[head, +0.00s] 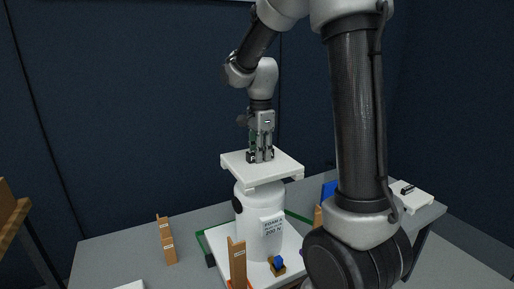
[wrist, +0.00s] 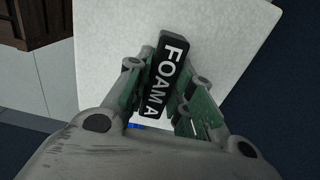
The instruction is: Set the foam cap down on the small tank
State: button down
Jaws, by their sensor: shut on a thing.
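The foam cap (head: 278,168) is a white square plate with a raised black handle marked "FOAM A" (wrist: 166,75). My gripper (head: 261,157) is shut on that handle, with a finger on each side of it in the wrist view (wrist: 158,92). The cap is level, directly over the small tank (head: 262,228), a white cylinder with a label that starts "FOAM A".
The tank stands on a white base on the grey table (head: 120,250). Wooden upright pieces (head: 167,245) (head: 238,262) stand around it, with a small blue-topped block (head: 278,265) in front. Another white plate with a black handle (head: 412,195) lies at the right.

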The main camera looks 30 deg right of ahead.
jog(key=shift+s+a+f, duration=0.1)
jog(key=shift+f, duration=3.1)
jog(key=c, duration=1.2)
grip_release()
jog(key=shift+o, duration=0.2)
notch_tip(320, 180, up, 12)
